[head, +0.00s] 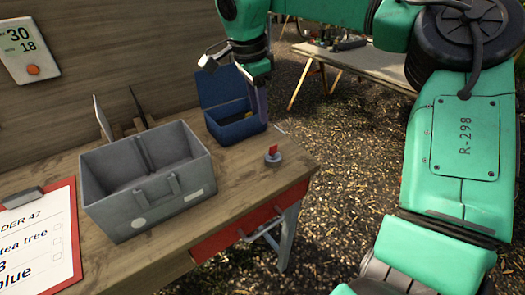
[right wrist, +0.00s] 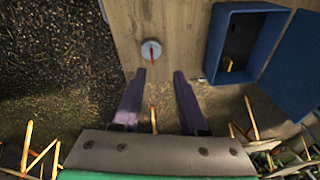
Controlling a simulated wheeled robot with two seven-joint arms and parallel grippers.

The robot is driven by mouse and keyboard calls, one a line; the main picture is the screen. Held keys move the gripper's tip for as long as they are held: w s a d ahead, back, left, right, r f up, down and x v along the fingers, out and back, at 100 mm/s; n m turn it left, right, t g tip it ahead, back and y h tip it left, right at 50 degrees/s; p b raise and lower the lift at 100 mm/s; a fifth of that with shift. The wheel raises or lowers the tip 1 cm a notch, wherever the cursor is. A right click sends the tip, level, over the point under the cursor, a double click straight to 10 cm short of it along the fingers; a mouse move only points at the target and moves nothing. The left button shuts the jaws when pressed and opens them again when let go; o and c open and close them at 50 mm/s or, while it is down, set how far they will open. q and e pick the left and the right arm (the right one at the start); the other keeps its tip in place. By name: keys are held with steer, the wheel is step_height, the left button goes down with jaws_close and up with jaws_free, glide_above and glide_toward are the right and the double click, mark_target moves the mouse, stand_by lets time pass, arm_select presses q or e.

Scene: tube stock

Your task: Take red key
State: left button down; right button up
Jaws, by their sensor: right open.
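A small red key (head: 273,148) stands upright in a round grey base (head: 272,159) on the wooden bench, near its right corner. In the right wrist view the red key (right wrist: 151,56) is a thin red strip on the round base (right wrist: 150,46), just beyond the fingertips. My right gripper (head: 262,115) points down beside the blue box, behind the key in the head view. In the right wrist view its two fingers (right wrist: 160,73) are apart with nothing between them. My left gripper is not in view.
An open blue box (head: 236,131) with a raised lid stands by the key; something yellow (right wrist: 228,64) lies inside. An open grey toolbox (head: 150,200) and a clipboard (head: 74,215) are further left. A red drawer (head: 235,232) is under the bench edge. Another table (head: 365,62) stands behind.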

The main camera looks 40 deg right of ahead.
mark_target(273, 146)
steer(key=d+f, duration=0.1)
steer(key=f, duration=0.3)
steer(key=d+f+n+h, duration=0.1)
steer(key=f, duration=0.3)
steer(key=s+d+f+n+g+h+p, duration=0.1)
steer(key=d+f, duration=0.1)
steer(key=f, duration=0.3)
steer(key=shift+d, duration=0.1)
steer(key=shift+r, duration=0.1)
jaws_close()
